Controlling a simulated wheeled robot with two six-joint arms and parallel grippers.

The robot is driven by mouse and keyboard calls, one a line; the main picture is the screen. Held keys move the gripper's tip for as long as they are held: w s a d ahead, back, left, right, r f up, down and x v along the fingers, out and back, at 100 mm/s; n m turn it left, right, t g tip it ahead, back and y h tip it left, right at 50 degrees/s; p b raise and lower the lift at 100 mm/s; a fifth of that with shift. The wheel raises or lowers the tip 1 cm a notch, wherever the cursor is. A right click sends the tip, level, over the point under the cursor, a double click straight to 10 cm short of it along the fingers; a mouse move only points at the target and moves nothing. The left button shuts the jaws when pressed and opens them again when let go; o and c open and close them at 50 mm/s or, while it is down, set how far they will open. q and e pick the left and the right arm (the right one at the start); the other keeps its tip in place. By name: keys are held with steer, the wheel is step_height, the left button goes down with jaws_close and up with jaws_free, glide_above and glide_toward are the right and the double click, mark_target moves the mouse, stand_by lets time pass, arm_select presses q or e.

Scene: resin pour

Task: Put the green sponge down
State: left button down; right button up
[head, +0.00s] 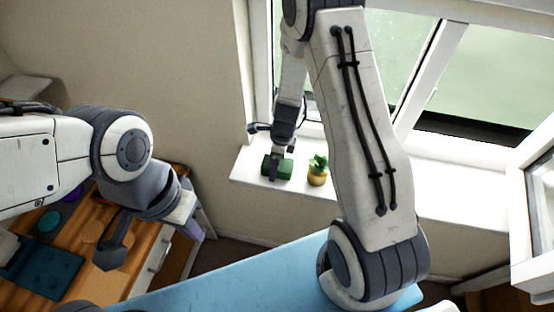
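The green sponge (285,169) is at the left end of the white window sill, low on or just over its surface; I cannot tell if it touches. My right gripper (280,160) points down at the sponge from above. One dark finger lies across the sponge's near face and the other is mostly hidden behind it, so it looks shut on the sponge. My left gripper (110,250) hangs over the wooden counter at the left, away from the sponge. Its fingers overlap in this view, so its opening does not show.
A small green plant in a yellow pot (317,176) stands close right of the sponge. The window sill (440,199) is clear farther right. An open window pane (540,205) juts in at the right. The wooden counter (97,279) holds a teal tray (50,272) and round items.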

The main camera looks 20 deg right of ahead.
mark_target(281, 163)
steer(key=shift+r, duration=0.4)
step_height(281, 163, up, 11)
steer(key=d, duration=0.1)
steer(key=s+a+r+n, duration=0.7)
steer(key=s+a+n, duration=0.2)
steer(key=a+n, duration=0.3)
steer(key=s+a+r+n, duration=0.1)
steer(key=s+n, duration=0.6)
steer(key=n, duration=0.3)
steer(key=s+a+r+n, duration=0.2)
steer(key=s+n, duration=0.5)
steer(key=n, duration=0.3)
steer(key=shift+s+r+g+b, duration=0.15)
steer(key=shift+s+g+b, duration=0.25)
steer(key=shift+b, duration=0.05)
step_height(281, 163, down, 9)
steer(key=b, duration=0.9)
steer(key=shift+f, duration=0.2)
